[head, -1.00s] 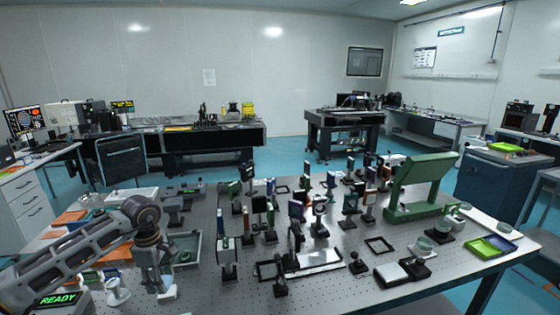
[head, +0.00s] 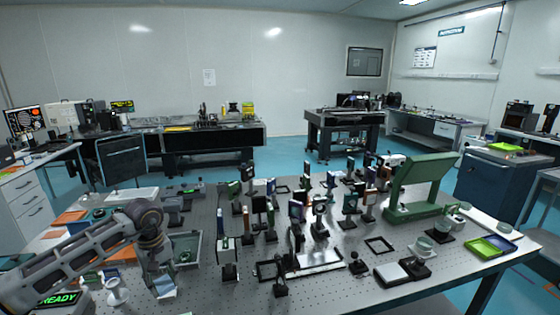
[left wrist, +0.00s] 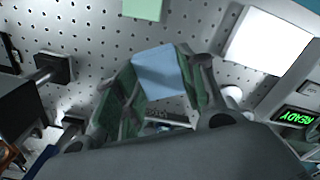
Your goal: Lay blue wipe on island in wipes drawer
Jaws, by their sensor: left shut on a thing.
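My left gripper (head: 162,288) is low over the near left part of the perforated optical table. It is shut on a blue wipe. In the left wrist view the pale blue, flat, square wipe (left wrist: 158,70) shows between the green-lined fingers of the gripper (left wrist: 158,90). In the head view the wipe (head: 166,291) is a small light patch at the fingertips. I cannot tell whether its underside touches the table. My right gripper is not in view. I cannot make out which drawer is the wipes drawer.
Several mounted optics (head: 268,208) crowd the middle of the table. A green stand (head: 425,180) is at the right. A grey tray (head: 187,246) and a white spool-shaped thing (head: 116,291) are near my left gripper. A white drawer unit (head: 33,205) stands far left; a dark blue cabinet (head: 495,188) stands right.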

